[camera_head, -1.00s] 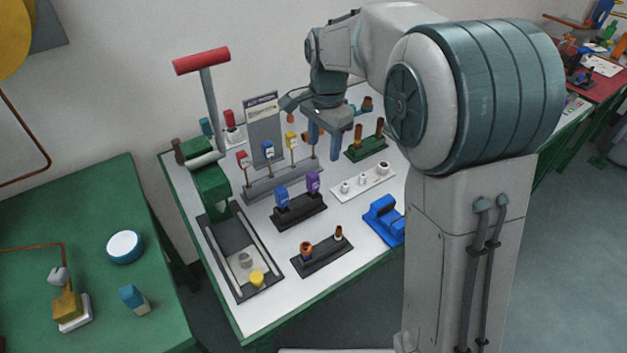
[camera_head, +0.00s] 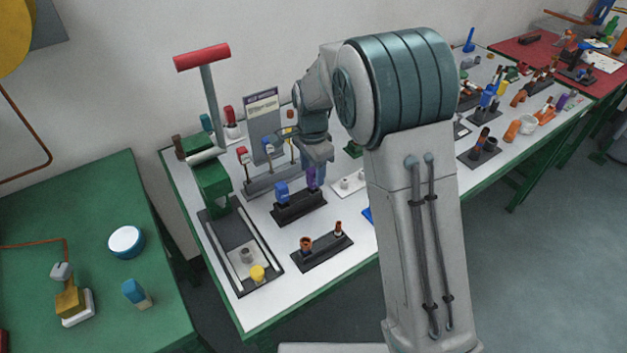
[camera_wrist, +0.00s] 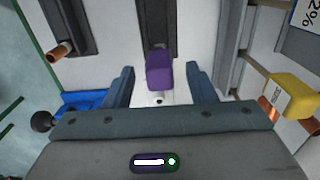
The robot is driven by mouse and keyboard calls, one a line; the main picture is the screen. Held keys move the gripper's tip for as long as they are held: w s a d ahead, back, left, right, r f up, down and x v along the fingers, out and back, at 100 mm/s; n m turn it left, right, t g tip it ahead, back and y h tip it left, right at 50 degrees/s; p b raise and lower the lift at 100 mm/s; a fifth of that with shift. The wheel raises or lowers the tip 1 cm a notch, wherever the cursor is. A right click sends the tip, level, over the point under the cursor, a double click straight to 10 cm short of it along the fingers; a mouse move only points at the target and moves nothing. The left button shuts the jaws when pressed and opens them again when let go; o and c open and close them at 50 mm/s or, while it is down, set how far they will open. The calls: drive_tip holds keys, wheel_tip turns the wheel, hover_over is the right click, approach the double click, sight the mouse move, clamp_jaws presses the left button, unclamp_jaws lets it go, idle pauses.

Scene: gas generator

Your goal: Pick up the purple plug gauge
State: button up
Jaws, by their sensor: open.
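The purple plug gauge (camera_head: 311,178) stands in a dark holder (camera_head: 299,208) on the white table, to the right of a blue gauge (camera_head: 282,192). My gripper (camera_head: 314,172) is right at the purple gauge in the head view and partly hides it. In the wrist view the purple gauge (camera_wrist: 159,70) lies between the two open fingers of my gripper (camera_wrist: 160,85), with a gap on either side. The fingers do not visibly touch it. The holder also shows behind it in the wrist view (camera_wrist: 157,30).
A holder with copper-topped pieces (camera_head: 322,252) stands in front. A grey rack with a sign (camera_head: 263,125) stands behind, with a yellow block (camera_wrist: 292,93) to the right in the wrist view. A white holder (camera_head: 349,184) is close on the right. A red-handled press (camera_head: 203,60) stands at left.

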sight(313, 179)
drive_tip(key=shift+f, duration=1.85)
drive_tip(key=shift+w, duration=0.1)
drive_tip(key=c, duration=0.9)
drive_tip(key=shift+r, duration=0.1)
